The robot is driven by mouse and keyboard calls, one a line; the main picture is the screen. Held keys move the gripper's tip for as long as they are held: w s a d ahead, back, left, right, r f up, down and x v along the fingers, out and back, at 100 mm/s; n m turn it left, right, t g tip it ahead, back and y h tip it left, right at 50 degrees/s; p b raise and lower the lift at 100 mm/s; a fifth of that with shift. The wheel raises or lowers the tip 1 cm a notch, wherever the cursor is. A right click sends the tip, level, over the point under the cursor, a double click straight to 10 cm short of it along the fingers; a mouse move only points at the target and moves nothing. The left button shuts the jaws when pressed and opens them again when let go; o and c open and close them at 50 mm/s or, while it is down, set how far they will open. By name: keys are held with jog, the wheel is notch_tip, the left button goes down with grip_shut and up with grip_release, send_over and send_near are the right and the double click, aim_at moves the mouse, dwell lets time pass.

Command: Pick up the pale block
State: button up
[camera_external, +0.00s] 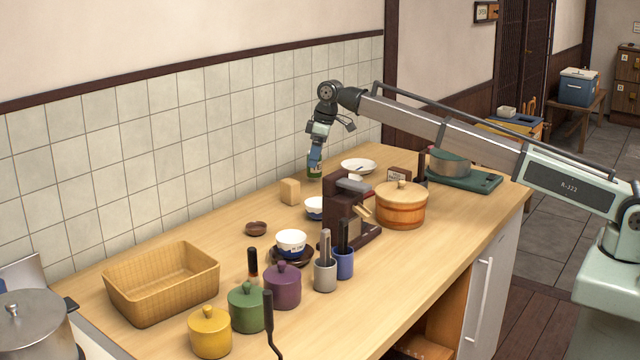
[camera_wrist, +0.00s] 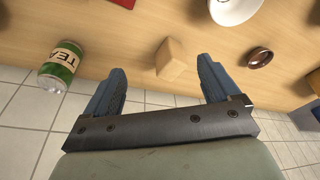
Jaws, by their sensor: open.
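The pale block (camera_external: 290,191) is a small wooden cube on the counter near the tiled wall. In the wrist view the pale block (camera_wrist: 176,60) lies beyond my fingertips, between their lines and nearer the right finger. My gripper (camera_external: 315,160) is above the counter, to the right of the block in the external view. In the wrist view my gripper (camera_wrist: 162,67) is open, with nothing between its blue fingers. The block looks apart from both fingers.
A green tea can (camera_wrist: 60,66) is left of my fingers. A white bowl (camera_wrist: 233,10) and small brown dish (camera_wrist: 260,57) lie right. In the external view, a dark stand (camera_external: 338,205) and wooden tub (camera_external: 401,210) are nearby.

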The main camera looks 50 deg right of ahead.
aim_at(291, 180)
jog(key=w+a+n, duration=0.1)
jog(key=w+n, duration=0.1)
jog(key=w+a+n, duration=0.1)
jog(key=w, duration=0.1)
jog(key=w+a+r+n+g, duration=0.1)
jog(key=w+n, duration=0.1)
jog(key=shift+w+r+n, duration=0.1)
jog(key=shift+w+n, duration=0.2)
jog(key=shift+w, duration=0.05)
jog(key=f+n, duration=0.1)
jog(key=f, duration=0.1)
jog(key=a+f+n, duration=0.1)
jog(key=f, duration=0.2)
jog(key=f+n, duration=0.2)
jog(key=f, duration=0.1)
jog(key=shift+s+a+f+g, duration=0.15)
jog(key=shift+s+f+g, duration=0.1)
jog(key=shift+s+g, duration=0.1)
jog(key=shift+a+f, duration=0.2)
jog(key=shift+f, duration=0.65)
jog(key=shift+a+f, duration=0.2)
jog(key=shift+f, duration=0.7)
jog(key=shift+a+f, duration=0.2)
jog(key=shift+f, duration=0.65)
jog(key=shift+c, duration=0.2)
jog(key=c, duration=1.1)
